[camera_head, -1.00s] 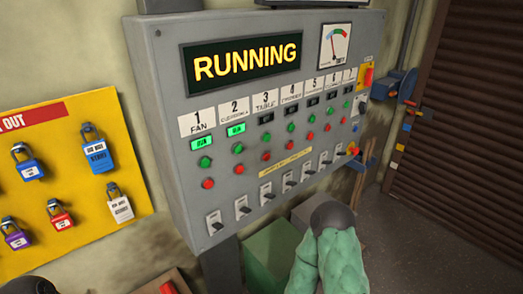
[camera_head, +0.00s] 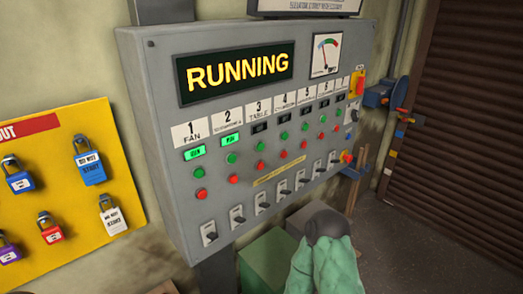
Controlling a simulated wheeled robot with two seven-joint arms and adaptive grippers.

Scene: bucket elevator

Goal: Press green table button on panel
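The green table button (camera_head: 260,146) sits below a dark indicator (camera_head: 259,127) and above a red button (camera_head: 259,166). The indicators for column 1, fan (camera_head: 194,153), and column 2 (camera_head: 230,140) are lit green. The panel's display (camera_head: 238,72) reads "RUNNING".
A yellow lockout board (camera_head: 90,240) with several padlocks is at the left. A brown shutter (camera_head: 470,100) stands at the right. The panel's front is unobstructed.

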